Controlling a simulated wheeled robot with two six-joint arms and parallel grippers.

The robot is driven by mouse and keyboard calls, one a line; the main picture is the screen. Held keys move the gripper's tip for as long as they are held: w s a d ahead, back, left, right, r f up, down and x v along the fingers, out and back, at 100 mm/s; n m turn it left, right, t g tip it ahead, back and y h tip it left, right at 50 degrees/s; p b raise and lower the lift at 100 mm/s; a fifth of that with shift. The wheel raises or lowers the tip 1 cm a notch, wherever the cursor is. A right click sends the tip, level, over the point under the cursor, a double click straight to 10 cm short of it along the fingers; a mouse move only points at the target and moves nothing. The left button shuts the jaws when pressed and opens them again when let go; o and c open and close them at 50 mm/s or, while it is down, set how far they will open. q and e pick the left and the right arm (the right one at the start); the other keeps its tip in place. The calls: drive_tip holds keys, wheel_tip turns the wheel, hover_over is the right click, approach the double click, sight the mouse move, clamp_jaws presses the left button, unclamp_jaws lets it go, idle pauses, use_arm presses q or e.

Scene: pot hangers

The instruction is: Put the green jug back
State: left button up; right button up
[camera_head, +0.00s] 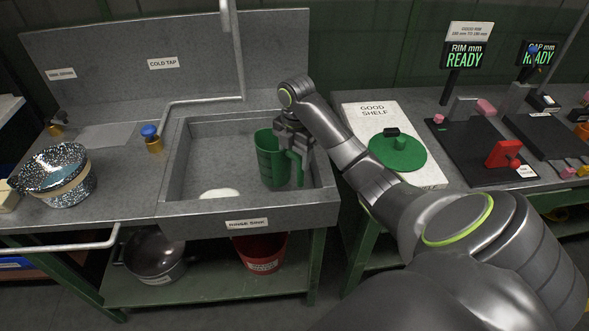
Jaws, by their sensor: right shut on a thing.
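The green jug (268,158) is upright inside the grey sink (205,160), in its right half. My right gripper (294,152) is shut on the jug at its right side, by the handle. The fingertips are partly hidden against the jug. I cannot tell whether the jug's base touches the sink floor. My left gripper is not in view.
A tap pipe (195,101) with a blue knob reaches over the sink's back. A speckled pot (65,180) stands at left. A white "good shelf" board (365,112) at right bears a green lid (398,155). A red bucket (260,252) is below.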

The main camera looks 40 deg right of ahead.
drive_tip(key=shift+f+b, duration=0.55)
drive_tip(key=shift+f, duration=1.25)
drive_tip(key=o, duration=1.5)
drive_tip(key=shift+f, duration=0.15)
